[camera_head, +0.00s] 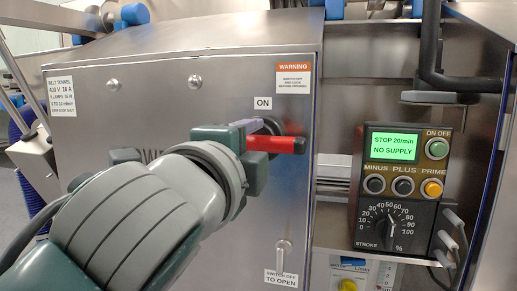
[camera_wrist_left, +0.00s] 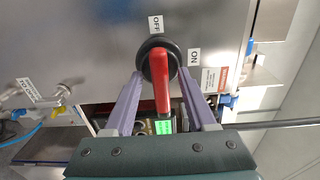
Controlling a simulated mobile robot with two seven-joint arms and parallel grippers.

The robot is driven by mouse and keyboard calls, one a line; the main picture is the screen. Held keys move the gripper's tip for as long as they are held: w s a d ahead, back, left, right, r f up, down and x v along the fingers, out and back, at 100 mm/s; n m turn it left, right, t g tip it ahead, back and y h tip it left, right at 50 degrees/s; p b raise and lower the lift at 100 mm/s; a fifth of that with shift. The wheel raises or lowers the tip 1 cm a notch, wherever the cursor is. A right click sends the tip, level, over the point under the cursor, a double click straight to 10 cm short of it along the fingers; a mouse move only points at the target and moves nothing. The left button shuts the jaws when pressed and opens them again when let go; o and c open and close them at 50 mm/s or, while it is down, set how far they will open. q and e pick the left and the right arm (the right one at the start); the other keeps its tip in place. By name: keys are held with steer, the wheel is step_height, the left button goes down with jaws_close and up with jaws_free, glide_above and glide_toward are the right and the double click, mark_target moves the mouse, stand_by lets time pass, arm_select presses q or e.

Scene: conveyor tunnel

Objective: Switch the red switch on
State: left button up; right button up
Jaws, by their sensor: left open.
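The red switch (camera_head: 272,144) is a red bar handle on a round black base on the steel cabinet. In the head view the handle lies level, below the ON label (camera_head: 262,103). In the left wrist view the red handle (camera_wrist_left: 161,85) lines up with the OFF label (camera_wrist_left: 155,23), while the ON label (camera_wrist_left: 194,57) is off to its side. My left gripper (camera_wrist_left: 160,76) is open, with one purple finger on each side of the handle and visible gaps between. In the head view my left gripper (camera_head: 263,141) partly hides the switch, and its lower finger is hidden.
A control box (camera_head: 402,185) with a green display reading "STOP 20/min NO SUPPLY" is at the right. A smaller toggle (camera_head: 284,255) sits below the switch, above a "SWITCH OFF TO OPEN" label. A black arm-like bracket (camera_head: 431,60) hangs at upper right.

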arm_select(q)
jaws_close()
stand_by(0.3)
stand_by(1.1)
